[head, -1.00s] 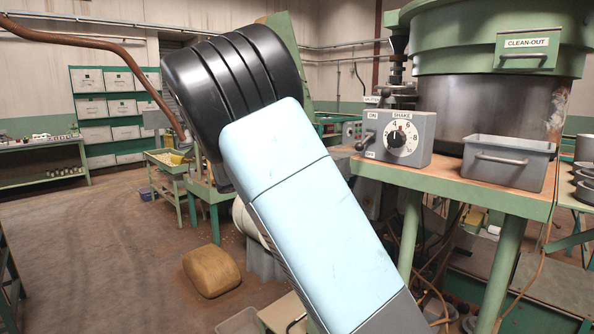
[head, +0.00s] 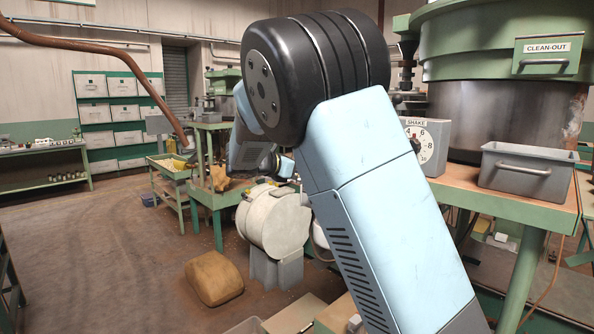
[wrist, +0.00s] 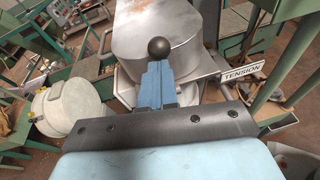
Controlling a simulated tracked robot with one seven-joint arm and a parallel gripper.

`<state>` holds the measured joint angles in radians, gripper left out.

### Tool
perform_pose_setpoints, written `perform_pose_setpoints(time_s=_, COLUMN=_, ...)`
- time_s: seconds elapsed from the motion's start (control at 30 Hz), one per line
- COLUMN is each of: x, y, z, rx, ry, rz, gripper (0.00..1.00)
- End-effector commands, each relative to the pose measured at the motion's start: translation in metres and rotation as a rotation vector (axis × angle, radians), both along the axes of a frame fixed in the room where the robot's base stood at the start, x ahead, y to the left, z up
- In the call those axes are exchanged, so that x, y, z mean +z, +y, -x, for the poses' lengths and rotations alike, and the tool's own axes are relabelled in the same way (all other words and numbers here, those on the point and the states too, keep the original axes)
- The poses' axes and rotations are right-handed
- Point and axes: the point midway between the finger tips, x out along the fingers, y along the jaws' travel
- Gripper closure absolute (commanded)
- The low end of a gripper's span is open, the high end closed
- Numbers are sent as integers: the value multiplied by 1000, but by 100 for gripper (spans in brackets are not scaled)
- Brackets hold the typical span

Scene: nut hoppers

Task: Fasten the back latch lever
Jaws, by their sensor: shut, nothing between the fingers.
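My gripper (wrist: 156,75) shows in the wrist view with its grey-blue fingers together and nothing between them. A dark ball knob (wrist: 158,48) appears just past the fingertips; I cannot tell whether they touch or what it belongs to. A cream drum (wrist: 70,107) with small clasp-like fittings on its rim lies at the left of the wrist view, apart from the fingers. The same kind of cream drum (head: 273,222) shows in the head view below my arm. I cannot single out the back latch lever with certainty.
A grey metal vessel (wrist: 155,35) and a TENSION plate (wrist: 243,73) lie beyond the gripper. In the head view, a green bench holds a grey bin (head: 525,170) and SHAKE box (head: 427,146). A brown sack (head: 214,278) lies on the floor; floor at left is clear.

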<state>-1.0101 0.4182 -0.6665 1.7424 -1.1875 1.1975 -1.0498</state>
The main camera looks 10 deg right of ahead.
Motion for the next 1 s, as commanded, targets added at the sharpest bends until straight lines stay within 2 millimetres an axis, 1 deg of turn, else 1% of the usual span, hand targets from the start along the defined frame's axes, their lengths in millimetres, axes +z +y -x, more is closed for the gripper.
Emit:
perform_pose_setpoints(time_s=0.03, x=0, y=-3, z=0, rx=-5, ry=-1, rz=2, gripper=100)
perform_pose_setpoints(time_s=0.17, x=0, y=-2, z=0, rx=-6, ry=0, rz=2, gripper=100)
perform_pose_setpoints(time_s=0.27, x=-4, y=2, z=2, rx=-7, ry=0, rz=2, gripper=100)
perform_pose_setpoints(time_s=0.37, x=-12, y=12, z=5, rx=-6, ry=1, rz=1, gripper=100)
perform_pose_setpoints(time_s=0.5, x=-24, y=30, z=12, rx=-6, ry=0, rz=1, gripper=100)
perform_pose_setpoints(time_s=0.8, x=-10, y=81, z=42, rx=-4, ry=-1, rz=-1, gripper=100)
perform_pose_setpoints(time_s=1.0, x=-5, y=102, z=55, rx=-5, ry=0, rz=0, gripper=100)
